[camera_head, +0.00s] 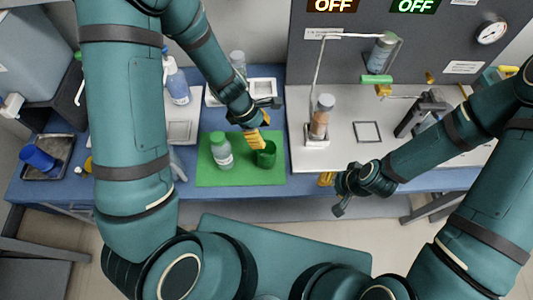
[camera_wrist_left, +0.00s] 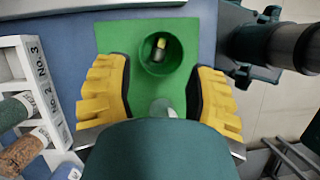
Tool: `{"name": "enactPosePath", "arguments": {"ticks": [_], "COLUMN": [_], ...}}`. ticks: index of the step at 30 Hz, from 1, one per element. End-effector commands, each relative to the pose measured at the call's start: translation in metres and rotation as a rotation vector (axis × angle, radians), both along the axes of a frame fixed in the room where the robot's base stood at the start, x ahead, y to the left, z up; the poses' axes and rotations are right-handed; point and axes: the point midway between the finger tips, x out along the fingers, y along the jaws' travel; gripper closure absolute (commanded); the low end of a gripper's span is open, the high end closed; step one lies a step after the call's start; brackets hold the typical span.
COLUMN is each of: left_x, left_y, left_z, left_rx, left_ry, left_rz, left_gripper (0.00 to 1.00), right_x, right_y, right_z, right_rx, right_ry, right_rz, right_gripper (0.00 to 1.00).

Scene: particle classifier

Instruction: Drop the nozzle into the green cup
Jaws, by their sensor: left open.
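The green cup (camera_head: 266,155) stands upright on a green mat (camera_head: 240,178); the left wrist view looks into its opening (camera_wrist_left: 184,66). A small dark piece with a yellow end, which looks like the nozzle (camera_wrist_left: 160,46), lies inside the cup. My left gripper (camera_head: 256,140) is just above the cup in the head view. Its yellow fingers are spread apart with nothing between them in the left wrist view (camera_wrist_left: 165,95). My right gripper (camera_head: 342,200) hangs by the table's front edge, right of the cup; its fingers are not clear.
A green-capped white bottle (camera_head: 221,152) stands on the mat, left of the cup. A bottle with brownish contents (camera_head: 320,120) stands on the white bench to the right. A numbered white rack (camera_wrist_left: 42,85) shows at left in the left wrist view. A blue cup (camera_head: 38,158) is far left.

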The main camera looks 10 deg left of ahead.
Motion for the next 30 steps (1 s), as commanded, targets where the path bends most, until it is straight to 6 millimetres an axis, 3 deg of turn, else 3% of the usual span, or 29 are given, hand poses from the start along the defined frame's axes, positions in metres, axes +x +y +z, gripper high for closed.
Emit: {"name": "enactPosePath", "arguments": {"ticks": [9, 15, 30], "left_x": [-0.001, -0.003, -0.004], "left_y": [0.024, 0.035, 0.040], "left_z": [0.061, 0.087, 0.096], "left_rx": [0.000, -0.001, 0.000], "left_ry": [-0.007, -0.003, 0.000], "left_rz": [-0.001, 0.000, 0.000], "left_gripper": [0.45, 0.45, 0.45], "right_x": [0.000, 0.000, 0.000], "right_y": [0.000, 0.000, 0.000], "right_z": [0.000, 0.000, 0.000], "right_rx": [0.000, 0.000, 0.000], "right_ry": [0.000, 0.000, 0.000], "right_rz": [0.000, 0.000, 0.000], "right_gripper": [0.53, 0.53, 0.53]}}
